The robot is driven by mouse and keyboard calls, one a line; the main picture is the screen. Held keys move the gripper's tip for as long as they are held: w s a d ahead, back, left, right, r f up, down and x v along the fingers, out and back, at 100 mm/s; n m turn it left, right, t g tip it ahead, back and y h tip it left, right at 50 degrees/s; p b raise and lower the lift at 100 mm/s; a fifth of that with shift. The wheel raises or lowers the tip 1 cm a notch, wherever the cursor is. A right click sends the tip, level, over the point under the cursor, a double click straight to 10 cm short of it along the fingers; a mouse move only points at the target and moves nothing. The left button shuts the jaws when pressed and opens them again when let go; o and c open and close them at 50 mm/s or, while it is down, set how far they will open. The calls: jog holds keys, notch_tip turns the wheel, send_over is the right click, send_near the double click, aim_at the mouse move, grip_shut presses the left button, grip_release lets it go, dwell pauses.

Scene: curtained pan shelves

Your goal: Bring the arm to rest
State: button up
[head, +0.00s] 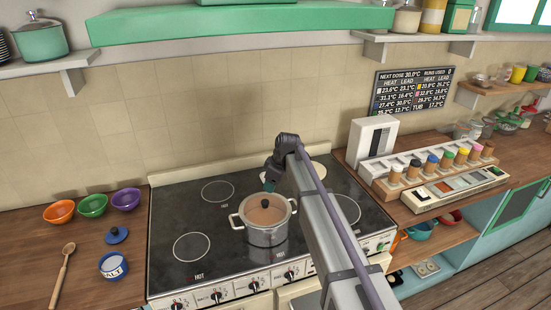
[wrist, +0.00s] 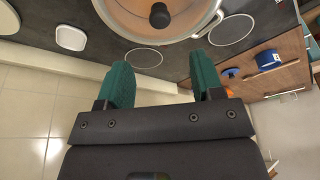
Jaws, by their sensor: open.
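My gripper (head: 270,184) is above the stove, just behind the lidded pot (head: 266,231) in the head view, and my arm runs in from the lower right. In the wrist view the two teal fingers of my gripper (wrist: 160,64) stand apart with nothing between them. The pot (wrist: 160,10) shows beyond the fingertips there, with its dark lid knob, and is cut off by the top edge. I cannot tell the exact gap between gripper and pot.
The stove (head: 195,215) has bare ring-marked zones left of the pot. A white dish (head: 318,172) lies behind my arm. Bowls (head: 93,205), a salt pot (head: 113,265) and a wooden spoon (head: 62,275) are at left. A rack of coloured-lid jars (head: 430,168) stands right. A green hood (head: 230,22) hangs above.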

jog(key=s+d+f+m+h+b, duration=0.1)
jog(key=s+d+f+m+b, duration=0.3)
jog(key=s, duration=0.7)
jog(key=s+d+f+m+h+b, duration=0.1)
jog(key=s+d+f+m+b, duration=0.4)
jog(key=s+d, duration=0.4)
jog(key=s+d+f+m+g+h+b, duration=0.1)
jog(key=s+d+f+m+b, duration=0.3)
jog(key=s, duration=0.9)
jog(key=d+f+b, duration=0.2)
jog(key=d+f, duration=0.1)
jog(key=shift+s+m, duration=0.15)
jog(key=shift+m, duration=0.15)
